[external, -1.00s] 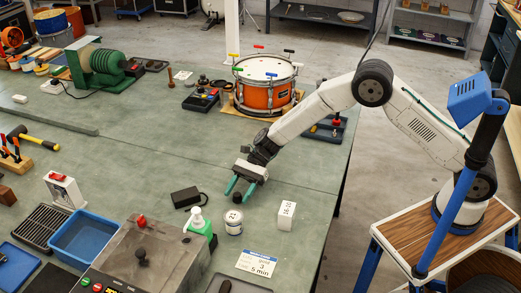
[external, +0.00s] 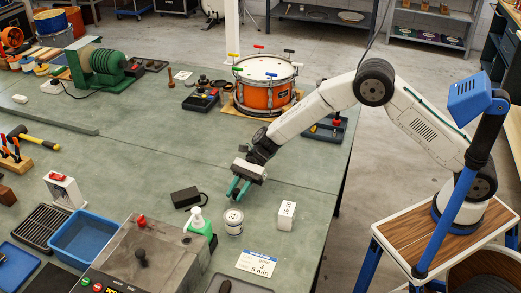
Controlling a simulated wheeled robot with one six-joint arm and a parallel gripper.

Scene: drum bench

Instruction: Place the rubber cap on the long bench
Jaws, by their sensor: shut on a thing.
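My gripper (external: 238,190) has its teal fingers pointing down over the front part of the long grey-green bench (external: 150,150). The fingers are close together, shut on the small dark rubber cap. The cap is mostly hidden between the fingers, so its tilt and whether it touches the bench top cannot be told.
A small white tin (external: 233,221) stands just in front of my gripper, and a white box (external: 286,215) to its right. A black box (external: 186,198) lies to the left, with a green pump bottle (external: 198,224) nearer. A drum (external: 265,84) stands behind. The bench middle is clear.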

